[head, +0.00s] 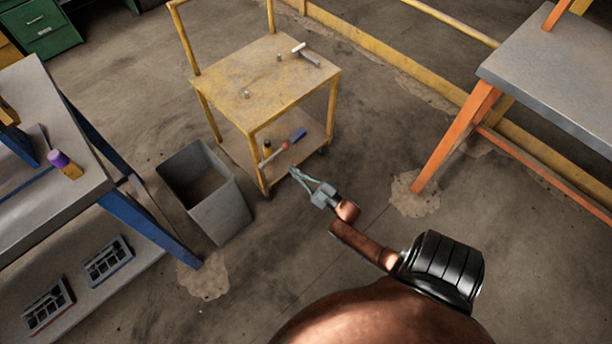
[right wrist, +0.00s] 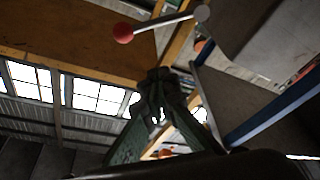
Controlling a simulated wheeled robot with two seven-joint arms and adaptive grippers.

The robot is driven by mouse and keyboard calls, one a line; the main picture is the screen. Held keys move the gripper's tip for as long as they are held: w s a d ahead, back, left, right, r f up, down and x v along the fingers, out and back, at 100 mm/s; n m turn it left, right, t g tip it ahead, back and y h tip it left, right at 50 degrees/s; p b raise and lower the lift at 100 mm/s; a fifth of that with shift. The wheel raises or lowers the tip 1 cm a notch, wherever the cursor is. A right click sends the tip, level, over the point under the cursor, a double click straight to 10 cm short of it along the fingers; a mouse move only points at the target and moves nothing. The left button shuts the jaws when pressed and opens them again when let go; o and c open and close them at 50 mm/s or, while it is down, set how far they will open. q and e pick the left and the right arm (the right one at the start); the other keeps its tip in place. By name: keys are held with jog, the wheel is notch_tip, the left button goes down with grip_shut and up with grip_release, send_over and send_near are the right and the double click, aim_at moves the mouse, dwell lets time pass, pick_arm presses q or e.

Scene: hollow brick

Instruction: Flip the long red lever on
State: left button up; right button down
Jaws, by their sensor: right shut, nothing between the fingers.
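The lever has a red ball knob (head: 286,146) on a thin pale rod. In the head view it shows at the front of the yellow cart, against the lower shelf. In the right wrist view the red knob (right wrist: 123,33) is at upper left and the rod runs right to a round grey end. My right gripper (head: 292,172) is shut and empty, just below the knob in the head view. In the right wrist view its fingertips (right wrist: 160,76) meet below the rod, apart from it. My left gripper is not in view.
The yellow cart (head: 232,88) carries a hammer (head: 306,55) and small metal pieces on top. A grey bin (head: 222,216) stands left of my gripper. A blue-legged bench (head: 84,196) is at left, an orange-legged table (head: 550,75) at right.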

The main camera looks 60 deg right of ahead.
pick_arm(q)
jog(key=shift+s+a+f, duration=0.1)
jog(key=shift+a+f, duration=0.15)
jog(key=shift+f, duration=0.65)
pick_arm(e)
jog(key=v, duration=0.3)
jog(key=shift+s, duration=0.15)
jog(key=shift+f, duration=0.1)
